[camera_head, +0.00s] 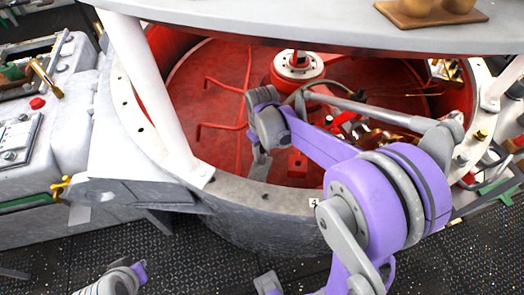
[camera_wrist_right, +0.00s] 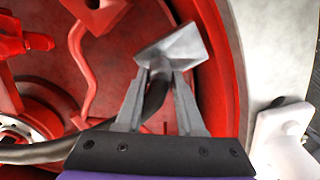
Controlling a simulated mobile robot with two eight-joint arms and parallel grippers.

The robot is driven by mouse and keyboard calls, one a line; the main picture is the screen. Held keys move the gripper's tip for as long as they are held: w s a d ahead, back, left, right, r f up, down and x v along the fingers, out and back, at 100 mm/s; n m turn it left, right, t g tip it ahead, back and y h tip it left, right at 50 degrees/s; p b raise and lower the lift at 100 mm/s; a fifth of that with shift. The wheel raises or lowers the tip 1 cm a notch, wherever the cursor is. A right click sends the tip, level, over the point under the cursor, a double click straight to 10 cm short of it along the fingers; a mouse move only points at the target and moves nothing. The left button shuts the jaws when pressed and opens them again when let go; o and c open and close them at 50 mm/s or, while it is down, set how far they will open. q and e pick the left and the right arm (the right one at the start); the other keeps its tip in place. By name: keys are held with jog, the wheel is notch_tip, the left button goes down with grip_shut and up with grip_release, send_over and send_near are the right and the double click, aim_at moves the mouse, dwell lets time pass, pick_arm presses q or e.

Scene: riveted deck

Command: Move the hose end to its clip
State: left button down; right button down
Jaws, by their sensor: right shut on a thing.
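My right gripper (camera_head: 260,150) reaches over the near rim into the round red well. In the right wrist view its two grey fingers (camera_wrist_right: 158,88) are closed around the dark hose, just behind the hose end (camera_wrist_right: 175,48). The hose end is a flared, angular grey metal piece beyond the fingertips, above the red floor. The hose (camera_wrist_right: 40,153) runs off left behind the gripper. My left gripper's jaws are not in view.
The pale rim (camera_head: 240,190) circles the well, with a white post (camera_head: 150,90) on its left. Bent red pipes (camera_head: 215,126) and a round hub (camera_head: 298,66) stand inside. A grey tabletop (camera_head: 330,28) overhangs the far side.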

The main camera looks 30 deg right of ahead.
jog(key=shift+f+b, duration=0.3)
jog(key=shift+f, duration=0.05)
dwell(0.4)
jog(key=shift+c, duration=2.2)
grip_release()
notch_tip(320, 180, up, 11)
jog(key=shift+f+p, duration=0.1)
jog(key=shift+p, duration=0.4)
jog(key=s+a+f+t, duration=0.1)
jog(key=s+a, duration=0.1)
jog(key=s, duration=0.3)
jog(key=s+a+f+m+t+p, duration=0.1)
jog(key=s+a+t, duration=0.1)
jog(key=s, duration=0.3)
jog(key=s+a+f+t+p, duration=0.1)
jog(key=s+a+t, duration=0.1)
jog(key=s, duration=0.3)
jog(key=shift+s+a+f+m, duration=0.25)
jog(key=shift+s+a+m, duration=0.05)
jog(key=shift+a+m, duration=0.1)
